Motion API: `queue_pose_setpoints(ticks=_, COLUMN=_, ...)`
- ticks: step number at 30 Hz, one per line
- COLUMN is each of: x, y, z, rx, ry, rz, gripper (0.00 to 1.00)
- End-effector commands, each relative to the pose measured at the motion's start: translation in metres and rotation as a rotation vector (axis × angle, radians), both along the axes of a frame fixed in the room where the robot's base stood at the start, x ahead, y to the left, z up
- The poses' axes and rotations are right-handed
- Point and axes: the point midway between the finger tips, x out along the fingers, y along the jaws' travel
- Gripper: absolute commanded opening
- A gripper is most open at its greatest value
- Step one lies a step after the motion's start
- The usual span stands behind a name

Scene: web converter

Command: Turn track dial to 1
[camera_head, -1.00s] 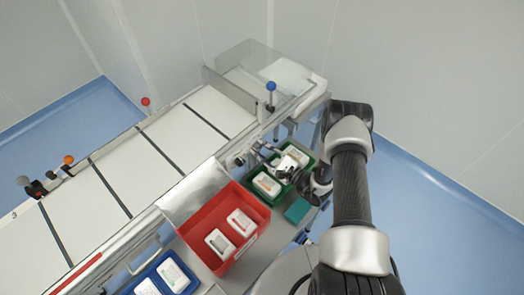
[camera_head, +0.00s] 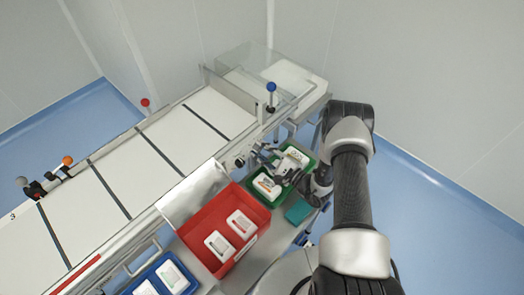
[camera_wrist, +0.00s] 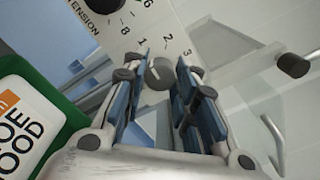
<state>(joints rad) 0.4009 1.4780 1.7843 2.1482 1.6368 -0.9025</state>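In the wrist view the track dial (camera_wrist: 158,74) is a grey round knob on a pale panel, with the numbers 1, 2 and 3 printed around its upper side. My gripper (camera_wrist: 162,66) is open, with one blue-padded finger on each side of the dial. The fingers look close to the dial, but I cannot tell whether they touch it. The dial's pointer mark is not readable. In the head view my gripper (camera_head: 270,163) is small, above the green tray and against the machine's near side; the dial cannot be made out there.
A black tension dial (camera_wrist: 86,6) sits upper left of the track dial. A green tray (camera_head: 255,196) with white packs lies under my gripper. A red bin (camera_head: 195,235), a blue bin (camera_head: 192,282) and a teal block (camera_head: 298,211) stand nearby. A blue-knobbed lever (camera_head: 271,88) rises behind.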

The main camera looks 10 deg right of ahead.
Motion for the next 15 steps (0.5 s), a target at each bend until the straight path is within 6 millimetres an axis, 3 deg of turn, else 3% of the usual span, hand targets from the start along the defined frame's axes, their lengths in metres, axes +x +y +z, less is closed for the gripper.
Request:
queue_pose_setpoints(ticks=8, x=0.0001, y=0.0, z=0.0001, rx=0.001, ry=0.001, rz=0.0, gripper=0.46)
queue_pose_setpoints(ticks=15, x=0.0001, y=-0.0001, z=0.0, rx=0.001, ry=0.001, rz=0.0, gripper=0.46)
